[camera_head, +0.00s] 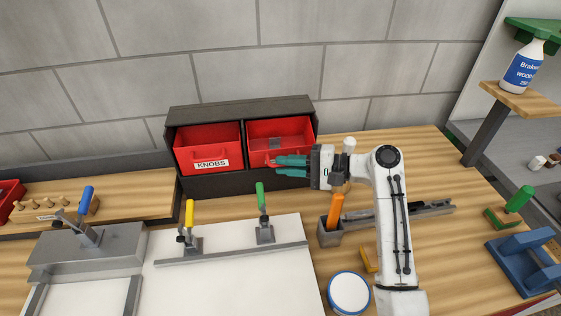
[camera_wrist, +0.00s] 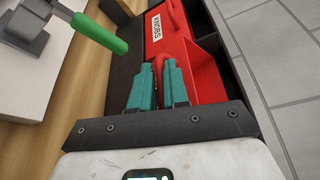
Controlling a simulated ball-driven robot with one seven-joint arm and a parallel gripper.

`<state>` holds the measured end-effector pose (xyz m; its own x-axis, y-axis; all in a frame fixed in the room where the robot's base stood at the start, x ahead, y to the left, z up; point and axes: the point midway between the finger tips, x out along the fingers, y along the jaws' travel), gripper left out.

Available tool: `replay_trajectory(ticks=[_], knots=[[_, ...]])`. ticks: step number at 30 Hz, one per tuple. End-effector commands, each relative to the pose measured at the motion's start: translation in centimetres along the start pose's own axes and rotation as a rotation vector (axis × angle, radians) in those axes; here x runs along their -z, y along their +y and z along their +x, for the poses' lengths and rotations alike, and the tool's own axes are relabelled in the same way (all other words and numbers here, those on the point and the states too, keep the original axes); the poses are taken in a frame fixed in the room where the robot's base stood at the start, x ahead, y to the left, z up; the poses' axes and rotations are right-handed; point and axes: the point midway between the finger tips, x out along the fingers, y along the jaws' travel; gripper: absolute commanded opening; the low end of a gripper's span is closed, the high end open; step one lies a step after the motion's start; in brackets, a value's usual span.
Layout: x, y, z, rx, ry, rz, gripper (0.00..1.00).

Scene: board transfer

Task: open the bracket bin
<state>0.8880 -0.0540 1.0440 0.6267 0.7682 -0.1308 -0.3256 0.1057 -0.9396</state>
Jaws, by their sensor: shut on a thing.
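The right red bin (camera_head: 292,126) sits in a dark two-bay cabinet, beside the bin labelled KNOBS. Its label is hidden behind my gripper, so I cannot read whether it says brackets. I see into it from above, with grey pieces inside. My gripper (camera_head: 277,161) reaches in from the right at its front. In the wrist view the teal fingers (camera_wrist: 158,78) are shut on the red handle (camera_wrist: 157,60) of this bin. A red side wall (camera_wrist: 203,57) stands out past the KNOBS front, so the bin appears partly pulled out.
The KNOBS bin (camera_head: 208,155) is shut on the left. A green-handled clamp (camera_head: 263,215) and a yellow-handled clamp (camera_head: 190,225) stand on the white board in front. A grey holder (camera_head: 329,232) with an orange handle and a round white-topped tin (camera_head: 349,293) stand near my arm.

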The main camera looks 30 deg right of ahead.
Motion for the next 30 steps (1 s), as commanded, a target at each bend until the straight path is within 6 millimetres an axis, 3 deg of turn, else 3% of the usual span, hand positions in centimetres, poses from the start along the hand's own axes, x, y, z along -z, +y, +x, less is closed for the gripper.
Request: replay_trajectory(ticks=[12,30], knots=[[-0.3,1.6,-0.3,-0.004,0.003,0.008,0.0],[-0.3,2.1,-0.3,-0.003,0.004,0.006,0.0]])
